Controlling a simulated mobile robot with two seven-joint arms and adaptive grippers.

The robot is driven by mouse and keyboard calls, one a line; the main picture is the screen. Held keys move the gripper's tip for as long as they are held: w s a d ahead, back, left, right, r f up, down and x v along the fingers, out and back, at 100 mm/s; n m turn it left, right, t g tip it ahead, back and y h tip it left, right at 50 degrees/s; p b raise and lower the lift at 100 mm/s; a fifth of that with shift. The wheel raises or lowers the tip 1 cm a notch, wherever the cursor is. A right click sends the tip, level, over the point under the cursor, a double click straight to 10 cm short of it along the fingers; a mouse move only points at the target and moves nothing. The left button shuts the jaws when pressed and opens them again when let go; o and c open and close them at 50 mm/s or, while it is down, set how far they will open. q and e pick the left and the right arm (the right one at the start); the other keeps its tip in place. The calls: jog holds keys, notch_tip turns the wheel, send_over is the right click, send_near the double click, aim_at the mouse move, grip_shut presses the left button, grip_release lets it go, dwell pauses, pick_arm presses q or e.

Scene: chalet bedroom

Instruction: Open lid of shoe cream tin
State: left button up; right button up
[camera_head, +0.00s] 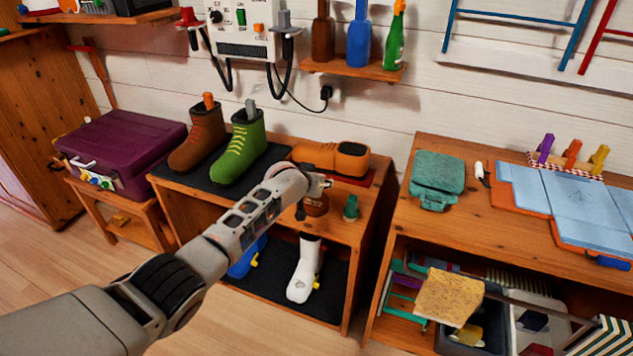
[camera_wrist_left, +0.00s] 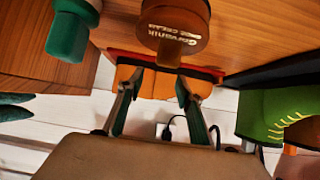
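The brown shoe cream tin (camera_head: 316,207) stands on the wooden bench top, partly hidden by my left gripper (camera_head: 312,188) in the head view. In the left wrist view the tin (camera_wrist_left: 175,22) is at the top, with pale lettering on its brown face and a narrower brown part below. My left gripper's two fingers (camera_wrist_left: 159,82) are apart, with their tips close to that narrower part. I cannot tell whether they touch it. The lid looks closed as far as it shows. My right gripper is in neither view.
A green-topped object (camera_head: 351,208) stands just right of the tin and also shows in the left wrist view (camera_wrist_left: 68,35). An orange-brown shoe (camera_head: 335,157) lies behind. Brown (camera_head: 197,138) and green boots (camera_head: 238,147) stand on a dark mat to the left.

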pick_arm(q)
jog(key=v, duration=1.2)
jog(key=shift+f, duration=0.15)
dwell(0.4)
